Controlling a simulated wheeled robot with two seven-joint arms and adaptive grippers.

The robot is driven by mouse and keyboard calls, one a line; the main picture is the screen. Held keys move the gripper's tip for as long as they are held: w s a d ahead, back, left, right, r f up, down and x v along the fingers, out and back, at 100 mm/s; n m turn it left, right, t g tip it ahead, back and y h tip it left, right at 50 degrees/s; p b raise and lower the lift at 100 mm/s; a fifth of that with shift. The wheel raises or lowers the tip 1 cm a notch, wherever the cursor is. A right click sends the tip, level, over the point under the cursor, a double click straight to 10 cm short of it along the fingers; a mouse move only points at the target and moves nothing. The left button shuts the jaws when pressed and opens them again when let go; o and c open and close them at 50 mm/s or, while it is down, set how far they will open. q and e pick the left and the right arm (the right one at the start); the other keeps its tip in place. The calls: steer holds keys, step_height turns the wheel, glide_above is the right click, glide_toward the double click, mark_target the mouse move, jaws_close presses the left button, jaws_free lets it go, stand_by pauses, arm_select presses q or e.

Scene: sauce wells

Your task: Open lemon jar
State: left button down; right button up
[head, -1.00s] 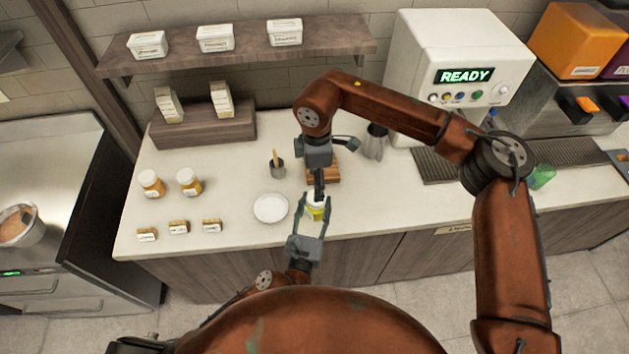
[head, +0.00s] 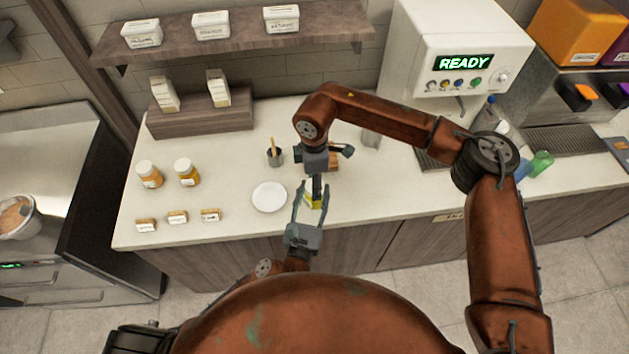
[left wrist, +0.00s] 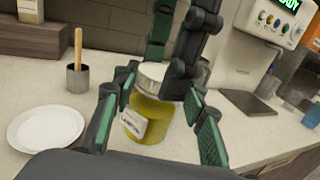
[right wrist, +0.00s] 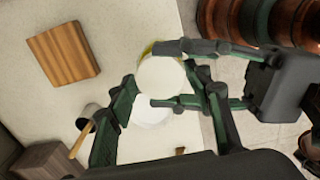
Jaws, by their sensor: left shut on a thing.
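The lemon jar is a yellow jar (left wrist: 150,118) with a white lid (left wrist: 152,74) and a pale label. In the head view the jar (head: 312,200) stands near the counter's front edge, partly hidden by my grippers. My left gripper (head: 311,190) is shut on the jar's body from the front. My right gripper (head: 317,200) comes down from above. In the right wrist view its fingers stand apart on either side of the round lid (right wrist: 162,78). The lid sits on the jar. Contact between the right fingers and the lid is unclear.
A white plate (head: 269,197) lies just left of the jar. A metal cup with a wooden stick (head: 274,157) and a wooden block (right wrist: 63,53) stand behind. Two orange jars (head: 187,172) and several small labelled blocks (head: 177,217) are at the left.

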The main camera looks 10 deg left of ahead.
steer(key=c, duration=0.8)
steer(key=o, duration=1.2)
